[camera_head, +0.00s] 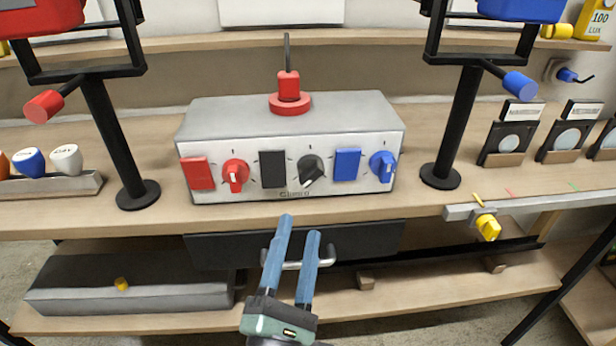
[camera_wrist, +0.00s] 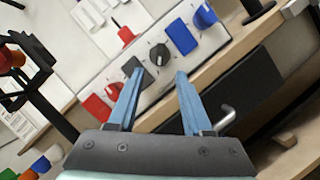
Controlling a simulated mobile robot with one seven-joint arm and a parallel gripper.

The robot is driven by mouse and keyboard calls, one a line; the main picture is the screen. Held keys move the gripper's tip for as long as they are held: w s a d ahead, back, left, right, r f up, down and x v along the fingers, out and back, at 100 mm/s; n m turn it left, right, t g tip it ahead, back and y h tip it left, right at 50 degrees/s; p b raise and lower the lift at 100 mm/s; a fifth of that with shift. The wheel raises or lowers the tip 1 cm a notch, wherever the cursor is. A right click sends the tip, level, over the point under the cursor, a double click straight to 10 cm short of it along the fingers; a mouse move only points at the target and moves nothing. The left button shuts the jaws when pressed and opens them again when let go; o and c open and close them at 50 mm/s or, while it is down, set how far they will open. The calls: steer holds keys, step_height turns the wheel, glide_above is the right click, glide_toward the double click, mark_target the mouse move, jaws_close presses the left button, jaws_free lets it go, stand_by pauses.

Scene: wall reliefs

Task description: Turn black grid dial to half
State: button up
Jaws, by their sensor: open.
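The black dial (camera_head: 311,169) is on the front face of a white-grey control box (camera_head: 290,112), between a black square switch (camera_head: 272,169) and a blue square switch (camera_head: 346,163). Its pointer slants in the head view. I cannot make out a grid on it. In the wrist view the black dial (camera_wrist: 159,55) shows ahead, just beyond and between my fingertips. My gripper (camera_head: 299,226) is open and empty, with two blue fingers, below and in front of the box. It shows in the wrist view (camera_wrist: 160,72) too, apart from the dial.
A red dial (camera_head: 235,174) and a blue dial (camera_head: 383,165) flank the black one. A drawer handle (camera_head: 326,255) is close to my fingers. Black lamp stands (camera_head: 112,140) and (camera_head: 460,120) rise on both sides of the box.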

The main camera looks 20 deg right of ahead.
mark_target(311, 180)
steer(key=p+x, duration=0.1)
steer(key=x, duration=0.8)
steer(key=shift+c, duration=0.3)
jaws_close()
